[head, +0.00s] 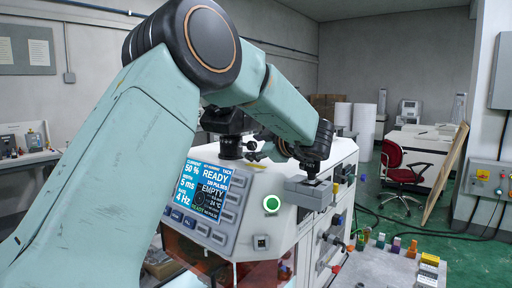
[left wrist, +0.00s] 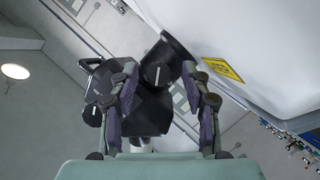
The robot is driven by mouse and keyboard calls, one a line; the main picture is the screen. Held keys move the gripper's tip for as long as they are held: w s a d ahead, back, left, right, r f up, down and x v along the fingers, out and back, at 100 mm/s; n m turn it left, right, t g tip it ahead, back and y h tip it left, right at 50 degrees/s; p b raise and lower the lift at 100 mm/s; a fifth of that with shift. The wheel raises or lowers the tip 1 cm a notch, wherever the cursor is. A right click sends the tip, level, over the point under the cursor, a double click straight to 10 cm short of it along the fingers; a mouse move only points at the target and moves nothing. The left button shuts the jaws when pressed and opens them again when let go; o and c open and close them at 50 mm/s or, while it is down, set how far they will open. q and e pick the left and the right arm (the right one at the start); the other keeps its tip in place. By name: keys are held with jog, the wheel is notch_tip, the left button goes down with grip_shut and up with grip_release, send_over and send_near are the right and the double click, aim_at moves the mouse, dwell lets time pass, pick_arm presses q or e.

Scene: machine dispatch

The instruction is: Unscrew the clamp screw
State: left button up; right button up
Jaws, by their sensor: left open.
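My left gripper (head: 262,152) reaches over the machine's top from the right, beside a black column (head: 230,146). In the left wrist view, its two fingers (left wrist: 163,100) are apart with nothing clasped between the pads. Beyond them is a black clamp-like body (left wrist: 150,115). A dark round knob with a pale line (left wrist: 156,74) faces the camera between the fingertips, and a second, similar knob (left wrist: 92,115) lies beyond the left finger. I cannot tell which one is the clamp screw. In the head view the screw is too small to make out. My right gripper is not seen.
The white machine (head: 280,185) has a lit display (head: 196,188) reading READY and EMPTY, and a green-lit button (head: 271,204). A grey box (head: 308,192) sits at its right edge. Coloured blocks stand on a grey table (head: 385,268). A yellow warning label (left wrist: 222,69) is near the fingers.

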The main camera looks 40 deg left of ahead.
pick_arm(q)
jog(key=shift+d+r, duration=0.1)
jog(key=shift+s+d+r, duration=0.1)
jog(key=shift+d, duration=0.1)
jog(key=v, duration=1.1)
jog(key=shift+d, duration=0.15)
jog(key=shift+d, duration=0.15)
